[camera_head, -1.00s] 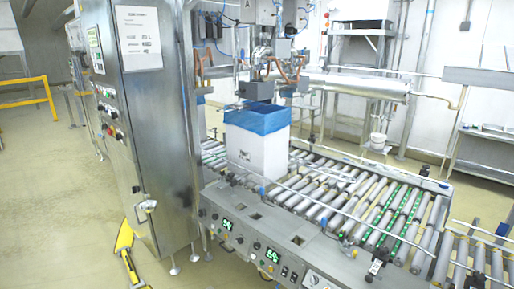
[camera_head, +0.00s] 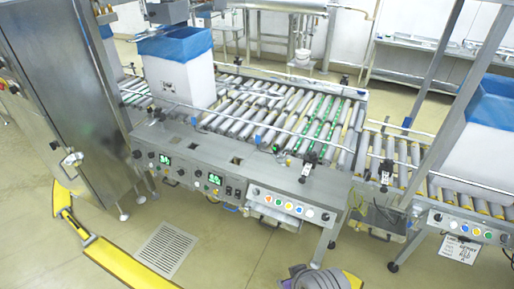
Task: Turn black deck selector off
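The conveyor's front control panel (camera_head: 187,169) runs along the near side of the roller deck, with two green-lit displays (camera_head: 165,160). Small black knobs (camera_head: 152,155) sit beside the left display, and small dark switches (camera_head: 229,190) sit right of the second display. The labels are too small to read, so I cannot tell which one is the deck selector or how it is set.
A white box with a blue liner (camera_head: 181,85) stands on the rollers; another (camera_head: 480,150) is at right. A button box (camera_head: 290,205) with coloured buttons is on the front. A steel cabinet (camera_head: 75,95) stands left. Yellow floor strips (camera_head: 130,262) and a grate (camera_head: 165,250) lie in front.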

